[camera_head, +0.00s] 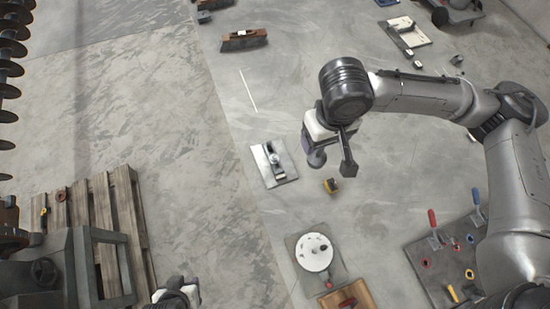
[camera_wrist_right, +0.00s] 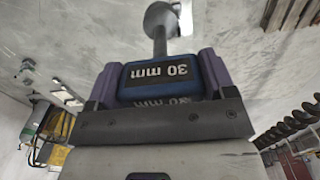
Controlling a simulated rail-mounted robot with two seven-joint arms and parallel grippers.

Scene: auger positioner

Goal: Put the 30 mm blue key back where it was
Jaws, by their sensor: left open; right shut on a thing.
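The 30 mm key has a dark blue block handle (camera_wrist_right: 165,78) marked "30 mm" and a grey shaft with a round head (camera_wrist_right: 161,17). My right gripper (camera_wrist_right: 158,70) is shut on its handle in the right wrist view. In the head view the right gripper (camera_head: 319,141) is held above the floor, and the key's round grey head (camera_head: 316,158) hangs below it. Its jaws are partly hidden by my wrist there. My left gripper (camera_head: 176,290) is open and empty at the bottom edge, right of the pallet.
A dark board (camera_head: 440,277) at lower right carries red- and blue-handled tools and coloured rings. A grey plate with a metal fixture (camera_head: 273,161), a small yellow-black item (camera_head: 330,186) and a white disc (camera_head: 314,252) lie on the floor. A wooden pallet (camera_head: 127,210) and a machine stand left.

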